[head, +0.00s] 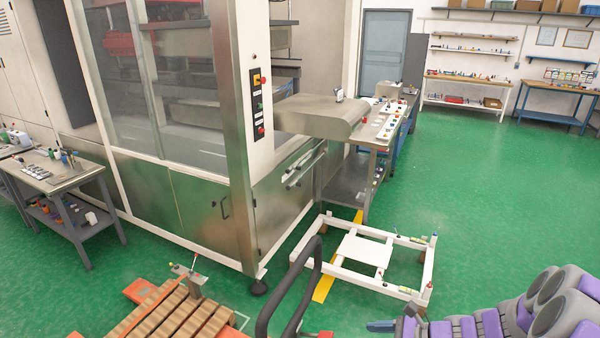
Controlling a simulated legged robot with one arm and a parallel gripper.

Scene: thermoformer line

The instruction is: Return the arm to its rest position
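A jointed arm in purple and grey (490,322), which looks like my own, lies across the bottom right corner of the head view. Its thick rounded joints are at the right, and its narrower segments run left along the bottom edge. Small dark and blue-grey parts (382,326) show at its left end and may belong to my gripper. They are cut by the frame edge and too small to read as open or shut. Nothing is clearly seen held there.
A white wheeled frame (345,272) stands on the green floor, with a black curved handle (290,300) before it. A slatted wooden pallet (180,310) is at bottom left. The thermoformer (190,190) and a side table (75,168) stand behind. Floor at right is clear.

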